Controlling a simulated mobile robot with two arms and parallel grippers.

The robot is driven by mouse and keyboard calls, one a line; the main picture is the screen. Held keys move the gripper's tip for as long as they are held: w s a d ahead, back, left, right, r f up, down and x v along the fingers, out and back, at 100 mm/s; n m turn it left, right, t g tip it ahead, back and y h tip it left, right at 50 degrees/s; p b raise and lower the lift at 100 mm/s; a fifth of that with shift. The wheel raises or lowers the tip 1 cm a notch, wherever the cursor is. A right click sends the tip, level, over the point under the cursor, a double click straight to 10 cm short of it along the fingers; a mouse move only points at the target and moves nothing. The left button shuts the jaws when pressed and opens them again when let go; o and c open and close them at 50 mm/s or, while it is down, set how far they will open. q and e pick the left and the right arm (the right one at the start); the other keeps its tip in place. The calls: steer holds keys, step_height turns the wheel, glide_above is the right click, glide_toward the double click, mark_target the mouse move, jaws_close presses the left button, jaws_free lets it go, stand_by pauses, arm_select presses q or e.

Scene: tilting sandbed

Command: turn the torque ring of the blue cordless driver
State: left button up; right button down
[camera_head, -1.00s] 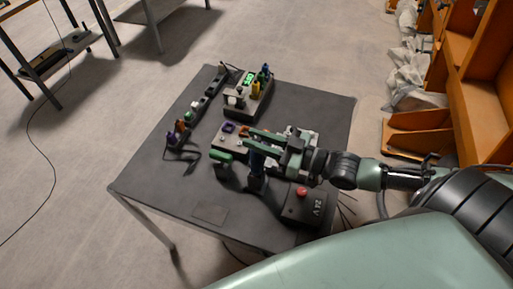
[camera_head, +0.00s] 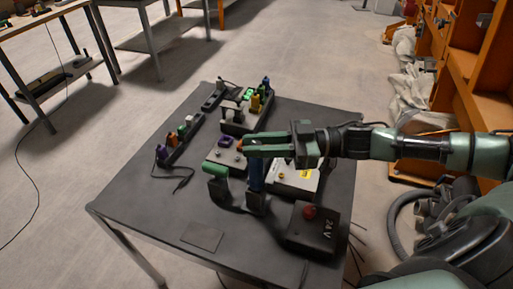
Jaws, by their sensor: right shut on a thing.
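The blue cordless driver (camera_head: 257,177) stands upright near the middle of the dark table, its dark foot on the tabletop. My right gripper (camera_head: 247,147) reaches in from the right with its green fingers level at the driver's top. It is shut on the driver there. The fingers hide the top, and I cannot make out the torque ring. A driver with a green top (camera_head: 214,170) stands just left of the blue one, close to the fingertips. My left gripper is not in view.
A dark box marked 24V with a red button (camera_head: 310,212) stands in front of the arm. A pale box with a yellow label (camera_head: 300,176) lies under the gripper. Power strips with coloured plugs (camera_head: 181,138) lie behind. The table's front left (camera_head: 140,213) is clear.

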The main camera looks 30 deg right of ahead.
steer(key=c, duration=1.2)
jaws_free()
steer(key=shift+c, duration=0.2)
steer(key=shift+s+d, duration=0.1)
steer(key=shift+d, duration=0.1)
steer(key=v, duration=0.7)
steer(key=shift+s+d, duration=0.1)
steer(key=shift+s, duration=0.1)
